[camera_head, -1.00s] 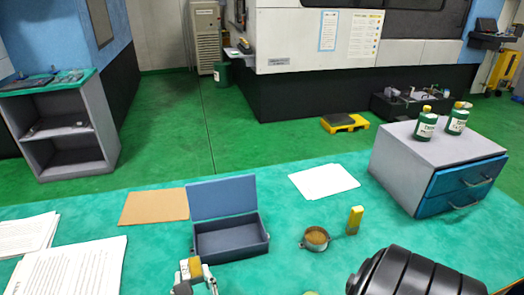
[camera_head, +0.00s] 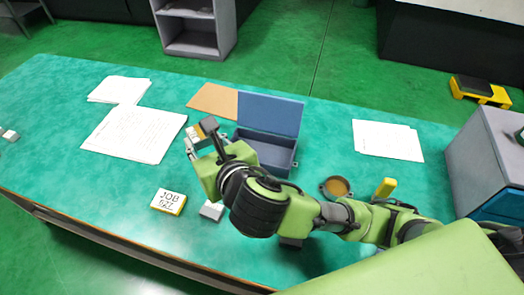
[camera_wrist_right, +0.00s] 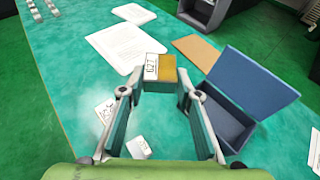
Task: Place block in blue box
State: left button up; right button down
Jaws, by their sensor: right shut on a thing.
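My right gripper (camera_head: 200,138) is shut on a block and holds it just left of the blue box. The block has a yellow-brown face and a white label with dark print; it shows best in the right wrist view (camera_wrist_right: 160,68), between the fingertips (camera_wrist_right: 160,82). In the head view the block (camera_head: 194,132) is partly hidden by the gripper. The blue box (camera_head: 270,152) stands on the table with its lid (camera_head: 270,112) raised at the back, and it also shows in the right wrist view (camera_wrist_right: 226,120). Its visible inside looks empty. My left gripper is not in view.
A labelled block (camera_head: 168,201) and a small white-grey block (camera_head: 211,210) lie in front of the gripper. Papers (camera_head: 135,132) lie left, a brown sheet (camera_head: 212,100) behind. A round brown-filled dish (camera_head: 337,187) and a yellow object (camera_head: 385,187) stand right of the box.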

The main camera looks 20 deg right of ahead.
jog(key=w+a+n+g+y+p, duration=0.1)
jog(key=a+n+y+p, duration=0.1)
jog(key=a+n+y, duration=0.2)
jog(key=n+g+y+b, duration=0.4)
jog(key=n+g, duration=0.1)
send_over(261, 155)
jog(key=a, duration=0.1)
jog(key=f, duration=1.5)
jog(key=shift+s+a+f, duration=0.15)
jog(key=shift+s, duration=0.1)
jog(key=shift+w+d+f, duration=0.2)
jog(key=shift+d+f, duration=0.2)
jog(key=f, duration=0.3)
jog(key=shift+d+f+p, duration=0.25)
jog(key=shift+p, duration=0.1)
jog(key=shift+f, duration=0.15)
